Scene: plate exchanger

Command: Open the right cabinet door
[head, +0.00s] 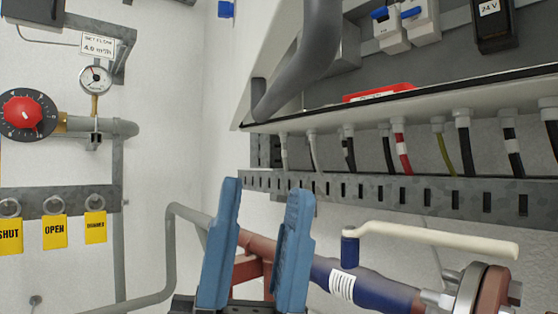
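A cabinet with an open front fills the upper right; its pale bottom edge (420,105) slants across the view and its grey interior shows. A white panel (277,50) stands at its left side; I cannot tell whether it is a door or a side wall. A thick grey curved bar (310,60) crosses in front of it; I cannot tell what it belongs to. No right door can be made out. My gripper (265,190) is at the lower middle, its two blue fingers pointing up, apart and with nothing between them. It appears below the cabinet.
A slotted grey cable tray (400,194) runs under the cabinet, with several cables above it. A valve with a cream lever (440,238) and a dark blue pipe (370,290) lie at lower right. A gauge (95,79), red knob (22,112) and yellow tags (54,231) are left.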

